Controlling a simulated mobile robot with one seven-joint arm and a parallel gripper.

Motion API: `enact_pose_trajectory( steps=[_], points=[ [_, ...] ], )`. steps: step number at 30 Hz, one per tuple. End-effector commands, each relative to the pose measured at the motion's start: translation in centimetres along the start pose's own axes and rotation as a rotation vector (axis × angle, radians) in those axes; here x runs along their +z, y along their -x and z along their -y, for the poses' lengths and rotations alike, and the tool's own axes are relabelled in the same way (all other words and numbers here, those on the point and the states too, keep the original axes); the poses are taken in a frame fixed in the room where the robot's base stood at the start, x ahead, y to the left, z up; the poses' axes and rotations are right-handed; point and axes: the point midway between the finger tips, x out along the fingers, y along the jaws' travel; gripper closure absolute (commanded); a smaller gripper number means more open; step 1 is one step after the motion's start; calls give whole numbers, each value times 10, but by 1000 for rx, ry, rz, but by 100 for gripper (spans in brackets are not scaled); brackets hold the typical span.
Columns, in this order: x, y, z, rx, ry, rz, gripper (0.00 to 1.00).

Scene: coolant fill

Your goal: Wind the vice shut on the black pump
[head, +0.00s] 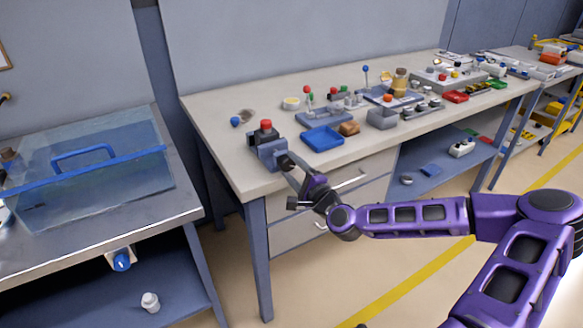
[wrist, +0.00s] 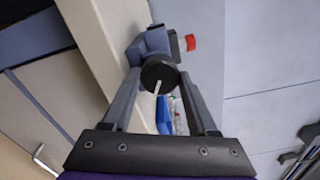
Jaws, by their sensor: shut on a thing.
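The blue-grey vice (head: 262,158) sits at the near left corner of the workbench; it also shows in the wrist view (wrist: 150,42). The black pump (head: 266,137) stands upright in the vice, with a red cap on top; in the wrist view its dark body (wrist: 174,44) shows beside the red cap. My gripper (head: 289,166) reaches the vice's front from the right. In the wrist view its fingers (wrist: 159,76) are shut on the round black vice handle (wrist: 158,70), which has a white line on it. The gap between jaws and pump is too small to judge.
A blue tray (head: 322,138) and a brown block (head: 349,128) lie right of the vice. A small blue knob (head: 235,121) lies behind it to the left. Several fixtures crowd the bench's far half. A clear tank (head: 90,185) stands on the left table.

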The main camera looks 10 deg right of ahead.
Motion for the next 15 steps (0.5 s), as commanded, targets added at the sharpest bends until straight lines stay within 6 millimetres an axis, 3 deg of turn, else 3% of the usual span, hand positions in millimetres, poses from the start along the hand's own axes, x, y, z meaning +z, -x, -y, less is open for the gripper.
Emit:
enact_pose_trajectory(
  steps=[1, 5, 15],
  points=[
    [0, 0, -1, 2, 0, 1, 36],
    [0, 0, 0, 1, 1, 1, 12],
    [0, 0, -2, 4, 0, 0, 11]
  ],
)
